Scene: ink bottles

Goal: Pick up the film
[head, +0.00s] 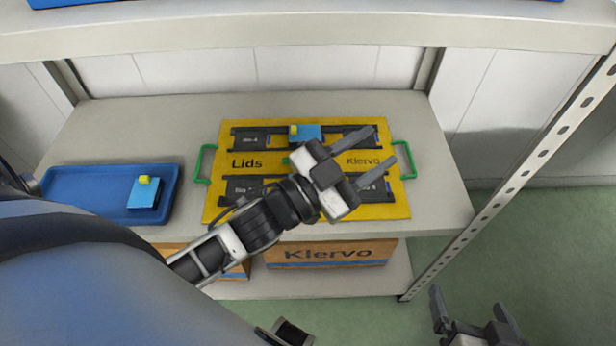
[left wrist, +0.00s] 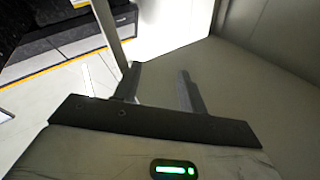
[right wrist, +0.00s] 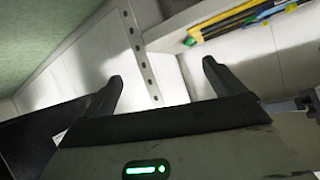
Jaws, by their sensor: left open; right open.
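I cannot tell for certain which thing is the film. A flat blue piece with a yellow tab (head: 144,198) lies in the blue tray (head: 75,180) at the left of the shelf. That gripper is open and empty, over the right part of the board. My right gripper (head: 468,300) is open and empty, low at the right, beyond the shelf. Both grippers also show empty in their wrist views.
The board has green handles (head: 199,164), dark slots and the words "Lids" and "Klervo". Cardboard boxes (head: 330,254) stand on the lower shelf. A perforated metal post (head: 500,190) rises at the right, and an upper shelf (head: 300,32) spans above. The shelf's right end is bare.

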